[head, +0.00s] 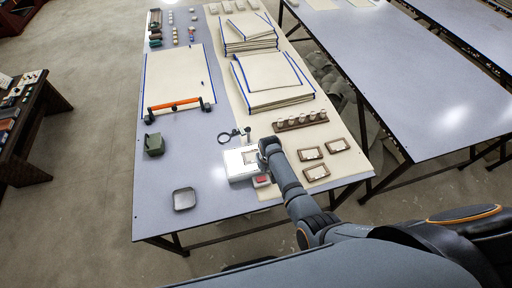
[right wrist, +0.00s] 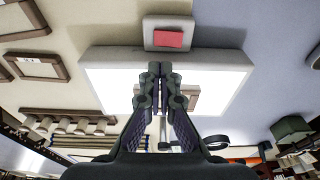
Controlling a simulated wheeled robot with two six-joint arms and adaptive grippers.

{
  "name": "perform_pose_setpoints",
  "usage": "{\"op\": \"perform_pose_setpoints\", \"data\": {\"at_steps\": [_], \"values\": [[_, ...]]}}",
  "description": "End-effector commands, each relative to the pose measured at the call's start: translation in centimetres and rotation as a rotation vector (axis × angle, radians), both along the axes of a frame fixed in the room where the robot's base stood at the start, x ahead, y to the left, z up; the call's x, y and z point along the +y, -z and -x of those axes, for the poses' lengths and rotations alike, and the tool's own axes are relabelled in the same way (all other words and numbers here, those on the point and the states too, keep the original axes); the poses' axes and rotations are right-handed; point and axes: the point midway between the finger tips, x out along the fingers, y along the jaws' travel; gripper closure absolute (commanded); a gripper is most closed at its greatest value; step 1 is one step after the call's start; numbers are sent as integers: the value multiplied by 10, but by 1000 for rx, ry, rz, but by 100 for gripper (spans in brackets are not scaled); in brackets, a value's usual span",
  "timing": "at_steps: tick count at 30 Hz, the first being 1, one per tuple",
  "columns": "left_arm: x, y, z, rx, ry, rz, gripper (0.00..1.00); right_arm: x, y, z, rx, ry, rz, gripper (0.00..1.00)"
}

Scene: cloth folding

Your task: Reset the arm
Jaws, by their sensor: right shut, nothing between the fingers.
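My right arm reaches in from the lower right in the head view, with the right gripper (head: 264,146) over the right side of a white box with a bright top (head: 236,165). In the right wrist view the gripper (right wrist: 160,72) is shut and empty, its fingertips together in front of the white box (right wrist: 110,84). A small brown frame shows partly behind the fingers. I cannot tell whether the fingers touch the box. My left gripper is in neither view.
A small block with a red top (head: 262,181) stands beside the box. Brown frames (head: 310,154), a rack of pale pieces (head: 300,121), a metal tray (head: 184,199) and a green object (head: 154,145) lie around. Cloth stacks (head: 275,85) are farther back.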

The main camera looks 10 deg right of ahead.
Motion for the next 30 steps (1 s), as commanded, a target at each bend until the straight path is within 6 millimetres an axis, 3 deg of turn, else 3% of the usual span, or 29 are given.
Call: {"op": "perform_pose_setpoints", "data": {"at_steps": [7, 11, 15, 18, 30], "values": [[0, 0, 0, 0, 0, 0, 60, -4, -1, 3, -2, 4, 2, 100], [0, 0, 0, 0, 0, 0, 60, -32, -12, 25, -22, 32, 20, 100], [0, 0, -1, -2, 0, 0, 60, -71, -49, 72, -64, 56, 51, 100], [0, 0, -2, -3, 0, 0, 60, -85, -77, 99, -88, 51, 66, 100], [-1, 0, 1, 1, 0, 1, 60, -96, -163, 170, -151, -8, 90, 100]]}}
